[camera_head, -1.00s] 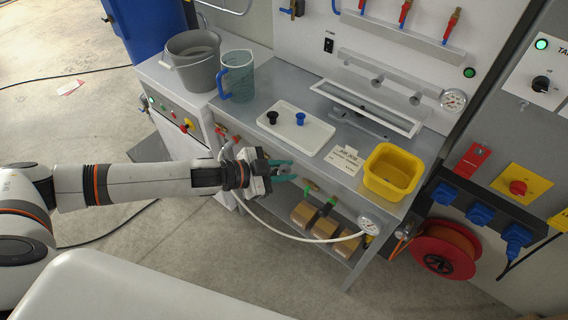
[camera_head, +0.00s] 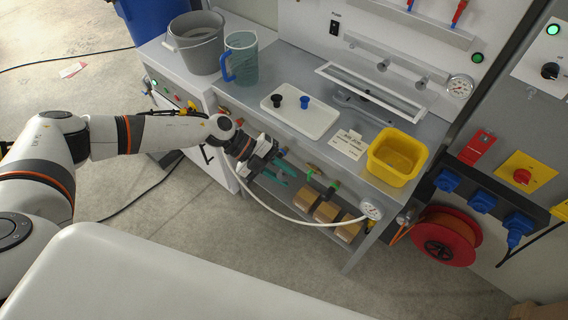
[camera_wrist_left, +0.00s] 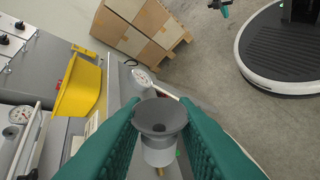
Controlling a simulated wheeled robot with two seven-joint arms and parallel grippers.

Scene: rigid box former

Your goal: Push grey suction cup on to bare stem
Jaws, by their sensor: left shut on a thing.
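My left gripper (camera_head: 284,178) is in front of the bench's front edge, with its green fingers pointing down and right. In the left wrist view, its two fingers (camera_wrist_left: 160,130) are shut on the grey suction cup (camera_wrist_left: 160,115), whose wide dark mouth faces the camera. The cup is too small to make out in the head view.
A white tray (camera_head: 315,123) on the bench holds a black cup (camera_head: 277,100) and a blue cup (camera_head: 304,102). A yellow bin (camera_head: 397,157) stands at the bench's right. A white hose (camera_head: 280,216) hangs in front of a low shelf with brown boxes (camera_head: 326,211).

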